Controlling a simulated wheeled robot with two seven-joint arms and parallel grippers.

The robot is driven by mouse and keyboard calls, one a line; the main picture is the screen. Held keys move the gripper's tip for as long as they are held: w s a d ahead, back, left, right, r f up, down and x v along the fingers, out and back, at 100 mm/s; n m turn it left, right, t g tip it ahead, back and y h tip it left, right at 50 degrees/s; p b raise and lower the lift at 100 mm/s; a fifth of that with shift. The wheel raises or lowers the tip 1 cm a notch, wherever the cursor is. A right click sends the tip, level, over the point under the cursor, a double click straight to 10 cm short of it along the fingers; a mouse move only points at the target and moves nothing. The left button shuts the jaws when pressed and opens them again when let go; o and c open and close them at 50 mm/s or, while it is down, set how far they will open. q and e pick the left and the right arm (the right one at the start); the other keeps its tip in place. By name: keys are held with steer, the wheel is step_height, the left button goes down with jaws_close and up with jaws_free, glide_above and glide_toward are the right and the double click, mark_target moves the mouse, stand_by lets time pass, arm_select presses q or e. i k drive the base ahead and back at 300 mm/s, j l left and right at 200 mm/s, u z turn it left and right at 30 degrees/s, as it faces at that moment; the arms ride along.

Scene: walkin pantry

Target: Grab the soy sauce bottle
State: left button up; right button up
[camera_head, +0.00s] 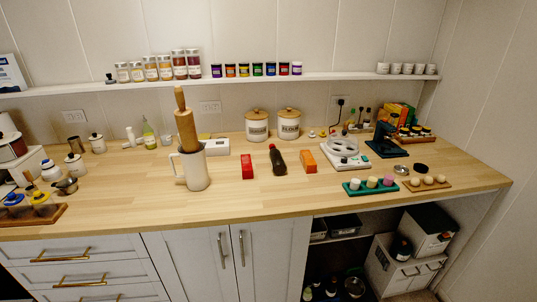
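A dark bottle with a narrow neck (278,162), which looks like the soy sauce bottle, is on the wooden counter near the middle, between a red box (247,167) and an orange box (308,162). Its neck points toward the back wall; I cannot tell for sure whether it stands or lies. It is fully visible with nothing in front of it. Neither of my grippers shows in this view, and nothing touches the bottle.
A white pitcher (193,169) with a rolling pin (184,118) stands left of the red box. A white kitchen scale (345,163) and a green tray (353,190) are to the right. Two canisters (257,126) stand behind. The wooden counter (262,199) is clear in front of the bottle.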

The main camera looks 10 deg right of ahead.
mark_target(279, 166)
steer(key=i+l+z, duration=0.2)
steer(key=i+l, duration=0.15)
steer(key=i+l+z, duration=0.4)
steer(key=i, duration=0.4)
steer(key=l, duration=0.1)
